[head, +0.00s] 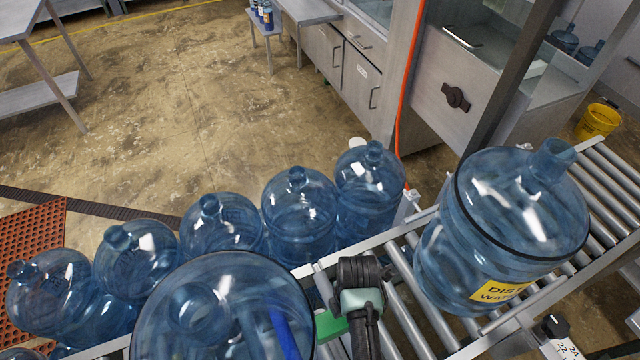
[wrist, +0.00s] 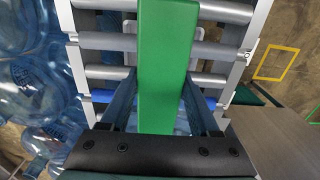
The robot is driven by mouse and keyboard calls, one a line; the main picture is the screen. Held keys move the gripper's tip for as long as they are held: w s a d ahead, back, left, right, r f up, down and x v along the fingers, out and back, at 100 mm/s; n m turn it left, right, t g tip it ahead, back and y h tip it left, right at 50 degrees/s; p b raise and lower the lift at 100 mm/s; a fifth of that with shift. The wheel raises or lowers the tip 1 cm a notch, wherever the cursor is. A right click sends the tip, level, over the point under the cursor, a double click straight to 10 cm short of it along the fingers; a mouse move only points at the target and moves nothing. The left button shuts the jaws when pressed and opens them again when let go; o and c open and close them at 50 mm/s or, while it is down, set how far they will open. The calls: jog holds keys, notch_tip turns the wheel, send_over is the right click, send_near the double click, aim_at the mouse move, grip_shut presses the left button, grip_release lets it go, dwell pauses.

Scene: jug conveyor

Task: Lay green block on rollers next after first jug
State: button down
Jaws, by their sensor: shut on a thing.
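The long green block (wrist: 166,60) lies lengthwise between the two fingers of my gripper (wrist: 160,100), which is shut on it. In the wrist view it crosses over the grey rollers (wrist: 105,72); whether it touches them I cannot tell. In the head view only a short piece of the green block (head: 331,326) shows, beside my wrist. A large blue jug with a yellow label (head: 515,225) sits on the rollers to the right. Another large blue jug (head: 225,300) is close on the left, nearer the camera. The fingertips are hidden in the head view.
Several blue jugs (head: 300,212) stand in a row beyond the conveyor. Bare rollers (head: 408,300) show between my gripper and the labelled jug. The conveyor runs on to the upper right, with free rollers (head: 610,190) there. A steel cabinet (head: 345,70) stands behind.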

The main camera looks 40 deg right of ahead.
jog(key=shift+w+f+b, duration=0.1)
jog(key=shift+f+b, duration=0.55)
jog(key=shift+f, duration=0.1)
notch_tip(320, 180, down, 6)
jog(key=b, duration=0.6)
jog(key=shift+r, duration=0.15)
jog(key=shift+f+b, duration=0.45)
jog(key=shift+f, duration=0.2)
jog(key=shift+c, duration=0.2)
grip_release()
notch_tip(320, 180, up, 13)
jog(key=shift+r, duration=0.1)
